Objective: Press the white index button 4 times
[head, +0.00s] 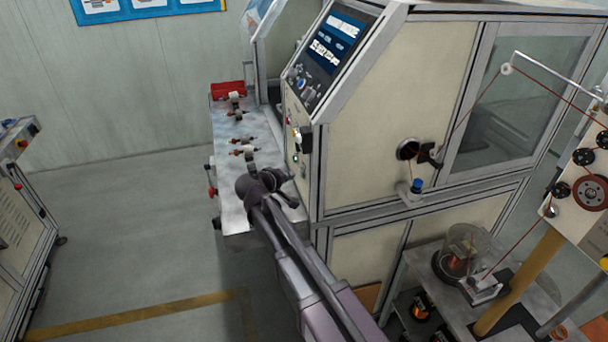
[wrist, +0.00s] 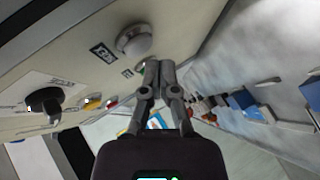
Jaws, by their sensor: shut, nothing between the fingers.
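The white index button (wrist: 135,39) is a round pale dome on the cream machine panel, with a small dark label (wrist: 103,52) beside it in the wrist view. My gripper (wrist: 159,64) is shut and empty. Its fingertips are just right of and below the button in that view, apart from it in the picture; the depth gap cannot be told. In the head view my gripper (head: 286,196) is small and partly hidden by my wrist, low beside the machine's front face. I cannot make out the white button there.
A black knob (wrist: 45,101) and a yellow button (wrist: 93,104) sit on the same panel. The metal worktable (head: 229,150) carries several small armatures and a red box (head: 228,90). The winding machine (head: 365,110) stands to the right.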

